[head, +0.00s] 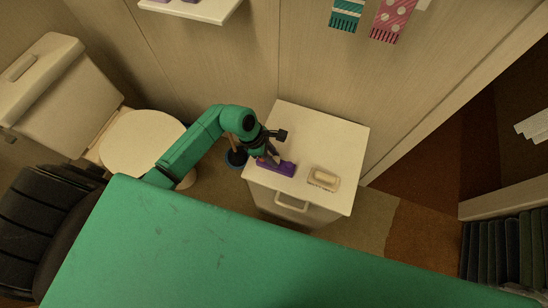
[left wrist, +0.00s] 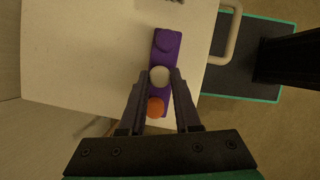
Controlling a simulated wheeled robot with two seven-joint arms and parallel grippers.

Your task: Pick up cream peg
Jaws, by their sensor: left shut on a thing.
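A purple peg holder (head: 284,169) lies on top of a small white cabinet (head: 325,142); it also shows in the left wrist view (left wrist: 166,44). The round cream peg (left wrist: 159,76) is over the middle of the holder, between the two fingertips of my left gripper (left wrist: 160,80). In the head view my left gripper (head: 270,158) is down at the holder, shut on the cream peg. An orange peg (left wrist: 156,106) is at the holder's near end in the left wrist view, between the fingers but farther back. I cannot tell whether the cream peg is clear of its hole. My right gripper is out of view.
A dish with a bar of soap (head: 323,179) sits right of the holder on the cabinet. The cabinet has a front handle (head: 291,203). A toilet (head: 137,142) stands to the left. Towels (head: 392,18) hang on the wall. The cabinet top's back right is bare.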

